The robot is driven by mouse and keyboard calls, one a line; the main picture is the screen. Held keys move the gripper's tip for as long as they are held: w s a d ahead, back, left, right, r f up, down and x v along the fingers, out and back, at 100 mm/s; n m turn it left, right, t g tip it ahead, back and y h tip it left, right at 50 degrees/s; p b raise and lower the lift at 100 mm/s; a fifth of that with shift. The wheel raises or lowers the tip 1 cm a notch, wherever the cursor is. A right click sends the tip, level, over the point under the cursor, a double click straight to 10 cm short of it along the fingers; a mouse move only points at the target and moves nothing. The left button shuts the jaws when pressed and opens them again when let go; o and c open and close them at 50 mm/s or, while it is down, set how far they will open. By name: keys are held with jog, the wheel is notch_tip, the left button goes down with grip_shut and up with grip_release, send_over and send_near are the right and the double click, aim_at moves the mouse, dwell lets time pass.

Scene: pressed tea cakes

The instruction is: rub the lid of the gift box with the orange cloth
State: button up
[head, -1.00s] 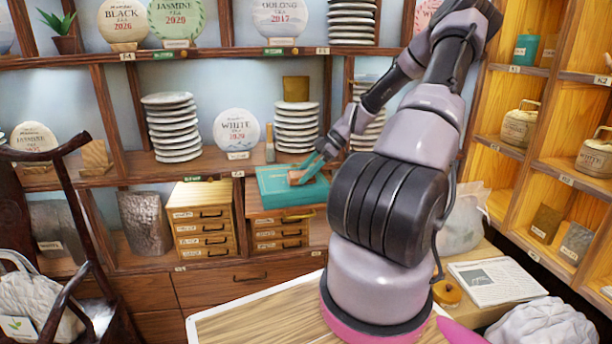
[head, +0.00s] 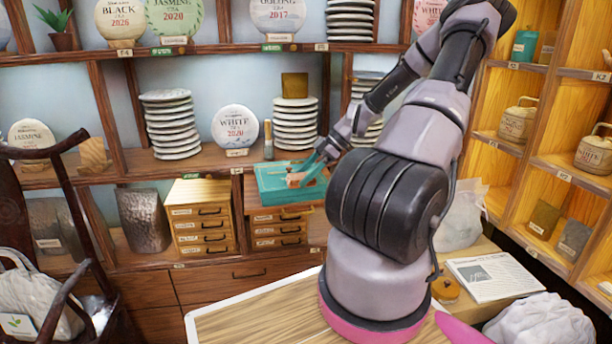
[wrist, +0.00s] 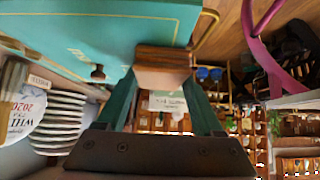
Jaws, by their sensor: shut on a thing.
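The teal gift box (head: 270,186) sits on top of a small drawer unit under the shelf. Its teal lid (wrist: 90,35) fills the upper left of the wrist view and carries pale lettering. My gripper (head: 306,178) is over the right part of the lid. It is shut on the orange cloth (wrist: 162,62), which looks like a folded, brownish-orange pad between the teal fingers. The cloth (head: 294,182) appears to lie at the lid's surface; whether it presses on it I cannot tell. The fingers hide part of the lid.
Stacked tea cakes (head: 295,125) and an upright White 2020 cake (head: 235,127) stand on the shelf just behind the box. A wooden drawer unit (head: 203,205) is to its left. A dark chair (head: 40,190) stands at far left.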

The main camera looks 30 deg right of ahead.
jog(key=shift+w+d+r, duration=0.1)
jog(key=shift+w+d, duration=0.1)
jog(key=shift+w, duration=0.7)
jog(key=shift+w+d, duration=0.15)
jog(key=shift+w, duration=0.75)
jog(key=shift+s+a+f, duration=0.1)
jog(key=shift+s+a, duration=0.1)
jog(key=shift+s, duration=0.85)
jog(key=shift+s+a+f, duration=0.1)
jog(key=shift+s+a, duration=0.1)
jog(key=shift+s, duration=0.8)
jog(key=shift+r, duration=3.05)
jog(key=shift+w+r, duration=0.1)
jog(key=shift+r, duration=1.4)
